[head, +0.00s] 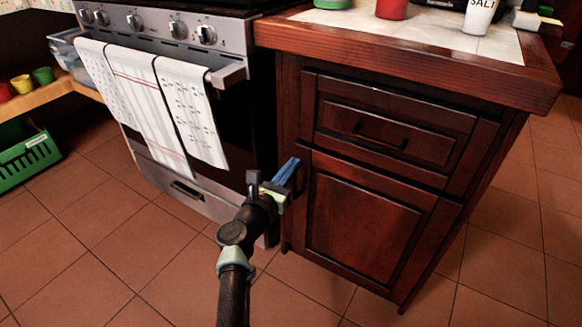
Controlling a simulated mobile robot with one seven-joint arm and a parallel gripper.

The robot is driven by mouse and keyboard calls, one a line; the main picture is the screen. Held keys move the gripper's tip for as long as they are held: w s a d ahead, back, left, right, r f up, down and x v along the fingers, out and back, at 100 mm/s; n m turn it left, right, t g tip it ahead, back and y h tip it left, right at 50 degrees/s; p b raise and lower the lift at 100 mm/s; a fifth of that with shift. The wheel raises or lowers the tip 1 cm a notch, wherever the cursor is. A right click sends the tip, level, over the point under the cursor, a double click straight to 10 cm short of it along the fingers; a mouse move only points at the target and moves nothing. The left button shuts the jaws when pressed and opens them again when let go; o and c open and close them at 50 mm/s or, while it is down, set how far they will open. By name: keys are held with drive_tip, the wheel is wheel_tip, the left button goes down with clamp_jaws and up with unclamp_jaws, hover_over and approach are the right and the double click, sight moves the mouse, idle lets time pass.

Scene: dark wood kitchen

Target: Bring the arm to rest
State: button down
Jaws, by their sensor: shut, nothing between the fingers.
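My gripper (287,172) is in the middle of the head view, at the end of my dark arm, which reaches up from the bottom edge. Its blue fingers are shut with nothing between them. It is in front of the gap between the oven and the dark wood cabinet (365,222), close to the left edge of the cabinet door. I cannot tell whether it touches the cabinet. The cabinet's drawer (395,125) and door look closed.
The oven (185,198) stands at left with towels (150,105) on its handle. The tiled counter (430,32) holds a red item (391,9) and a white salt jar (479,16). A green crate (28,160) sits at far left. The tile floor (90,245) in front is clear.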

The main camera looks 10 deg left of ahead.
drive_tip(key=a+p+v, duration=0.1)
drive_tip(key=p+v, duration=0.3)
drive_tip(key=v, duration=0.4)
wheel_tip(320, 180, up, 36)
drive_tip(key=s+d+n+t+y, duration=0.2)
drive_tip(key=n+t+y, duration=0.55)
drive_tip(key=n, duration=1.05)
drive_tip(key=s+d+r+n+t+h+p, duration=0.1)
drive_tip(key=s+d+r+n, duration=0.4)
drive_tip(key=s+r+n, duration=0.55)
drive_tip(key=s+d+r+n+t+h+p, duration=0.1)
drive_tip(key=s+d+r+n+t, duration=0.1)
drive_tip(key=s+d+r+n, duration=0.6)
wheel_tip(320, 180, up, 39)
drive_tip(key=s+a+n+p, duration=0.1)
drive_tip(key=a+n+p, duration=0.1)
drive_tip(key=p, duration=3.5)
drive_tip(key=shift+s+r+n+p, duration=0.2)
drive_tip(key=shift+n+p, duration=0.2)
drive_tip(key=shift+n, duration=0.05)
